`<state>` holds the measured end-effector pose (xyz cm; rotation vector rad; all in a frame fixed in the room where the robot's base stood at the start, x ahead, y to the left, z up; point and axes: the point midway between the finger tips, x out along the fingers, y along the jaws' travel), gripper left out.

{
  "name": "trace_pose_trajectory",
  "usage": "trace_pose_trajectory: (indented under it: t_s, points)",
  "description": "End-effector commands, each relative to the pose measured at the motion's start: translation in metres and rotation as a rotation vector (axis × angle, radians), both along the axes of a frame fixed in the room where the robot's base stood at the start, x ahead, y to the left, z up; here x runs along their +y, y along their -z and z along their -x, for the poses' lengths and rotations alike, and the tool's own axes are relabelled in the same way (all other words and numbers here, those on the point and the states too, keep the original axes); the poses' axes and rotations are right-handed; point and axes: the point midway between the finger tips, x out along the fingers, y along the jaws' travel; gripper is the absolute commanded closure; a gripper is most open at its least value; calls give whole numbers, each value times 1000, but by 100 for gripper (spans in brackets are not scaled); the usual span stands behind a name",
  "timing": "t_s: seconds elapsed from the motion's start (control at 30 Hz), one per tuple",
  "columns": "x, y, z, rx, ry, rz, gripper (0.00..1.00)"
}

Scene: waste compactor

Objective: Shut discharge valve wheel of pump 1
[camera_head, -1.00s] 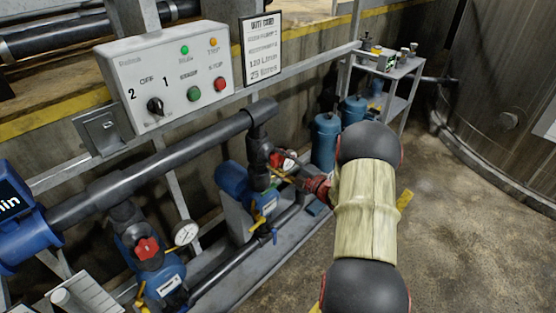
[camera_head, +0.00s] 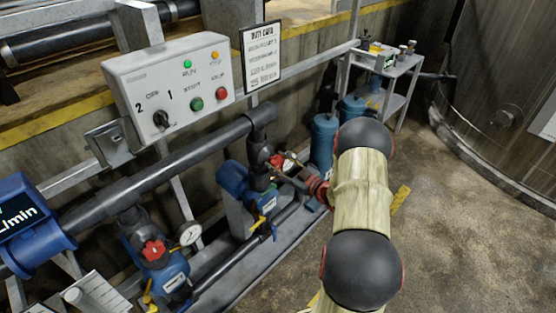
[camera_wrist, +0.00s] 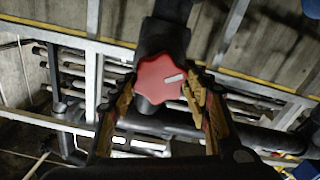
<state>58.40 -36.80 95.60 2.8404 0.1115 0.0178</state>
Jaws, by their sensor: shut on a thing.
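A red lobed valve wheel (camera_wrist: 165,80) sits on a dark valve body in the wrist view. A white mark shows on its face, tilted slightly from level. My gripper (camera_wrist: 161,86) has its yellow-padded fingers on either side of the wheel, closed on its rim. In the head view this wheel (camera_head: 278,161) is on the riser above the farther blue pump (camera_head: 234,178), partly hidden by my gripper (camera_head: 293,170). A second red wheel (camera_head: 153,250) sits over the nearer blue pump (camera_head: 170,280). I cannot read which pump is number 1.
A grey control panel (camera_head: 165,85) with a selector and buttons stands above the thick dark pipe (camera_head: 160,170). A gauge (camera_head: 191,235) is by the nearer pump. Blue bottles (camera_head: 324,140) and a small table (camera_head: 395,70) are beyond my arm.

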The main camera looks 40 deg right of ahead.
Motion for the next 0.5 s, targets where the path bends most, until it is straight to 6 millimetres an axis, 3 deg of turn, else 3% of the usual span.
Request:
trace_pose_trajectory:
  t_s: [0.5]
  points:
    - [-2,0,1,43,2,-493,78]
